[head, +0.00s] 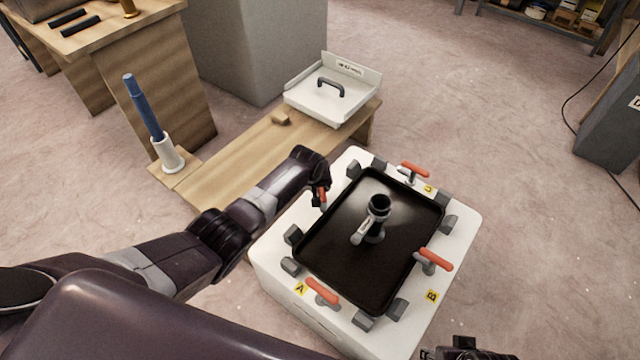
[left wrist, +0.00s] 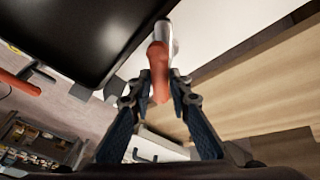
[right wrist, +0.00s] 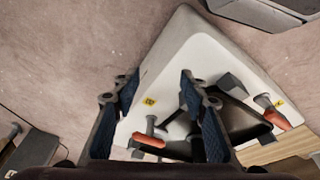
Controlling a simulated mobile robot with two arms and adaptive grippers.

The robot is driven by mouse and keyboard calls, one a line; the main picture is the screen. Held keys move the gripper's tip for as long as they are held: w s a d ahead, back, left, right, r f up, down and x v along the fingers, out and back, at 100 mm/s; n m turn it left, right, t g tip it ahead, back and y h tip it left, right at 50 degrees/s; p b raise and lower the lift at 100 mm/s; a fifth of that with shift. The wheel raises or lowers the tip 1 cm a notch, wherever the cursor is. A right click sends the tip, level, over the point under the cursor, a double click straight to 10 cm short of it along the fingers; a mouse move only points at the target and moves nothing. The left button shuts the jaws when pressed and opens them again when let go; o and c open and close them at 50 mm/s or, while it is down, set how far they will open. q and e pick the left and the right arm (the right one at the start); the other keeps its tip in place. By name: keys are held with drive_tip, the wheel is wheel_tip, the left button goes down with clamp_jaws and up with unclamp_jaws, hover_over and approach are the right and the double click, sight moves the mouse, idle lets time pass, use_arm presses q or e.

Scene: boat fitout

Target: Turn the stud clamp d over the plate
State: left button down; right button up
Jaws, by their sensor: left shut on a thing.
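A black plate (head: 330,245) lies on a white block (head: 268,250), with an upright black-and-grey piece (head: 378,208) at its middle. Stud clamp d has a red handle (head: 323,196) by the plate's far left corner; its label is hidden. My left gripper (head: 320,190) is shut on that handle. In the left wrist view the red handle (left wrist: 158,75) is between the fingertips, with its grey part beside the dark plate (left wrist: 75,30). My right gripper (right wrist: 158,90) is open and empty, above the block's near right side.
Other red-handled clamps stand at A (head: 322,292), B (head: 434,260) and C (head: 414,170). Grey blocks ring the plate. A wooden bench (head: 235,165) behind carries a white tray (head: 320,103) and a blue rod in a white holder (head: 168,155).

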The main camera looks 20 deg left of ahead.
use_arm(q)
drive_tip(key=shift+d+n+y, duration=0.3)
drive_tip(key=shift+n+y, duration=0.1)
drive_tip(key=shift+n, duration=0.9)
drive_tip(key=shift+f+n+y, duration=0.1)
drive_tip(key=shift+n+y, duration=0.2)
drive_tip(key=shift+n, duration=0.1)
drive_tip(key=n+y+b, duration=0.1)
drive_tip(key=n+b, duration=0.1)
drive_tip(key=n, duration=0.1)
drive_tip(key=shift+w+d+g+b, duration=0.15)
drive_tip(key=shift+g+b, duration=0.2)
drive_tip(key=shift+g, duration=0.05)
drive_tip(key=shift+n+y, duration=0.3)
drive_tip(key=shift+n, duration=0.1)
use_arm(e)
drive_tip(key=v, duration=0.7)
use_arm(q)
drive_tip(key=shift+n+b, duration=0.7)
drive_tip(key=shift+b, duration=0.3)
drive_tip(key=shift+n+g+y+b, duration=0.3)
drive_tip(key=shift+n+y+b, duration=0.05)
drive_tip(key=shift+n+y, duration=0.05)
use_arm(e)
drive_tip(key=w+a+t, duration=0.1)
drive_tip(key=w+t, duration=0.2)
drive_tip(key=w, duration=0.3)
drive_tip(key=shift+a+r+y, duration=0.2)
drive_tip(key=shift+y, duration=0.1)
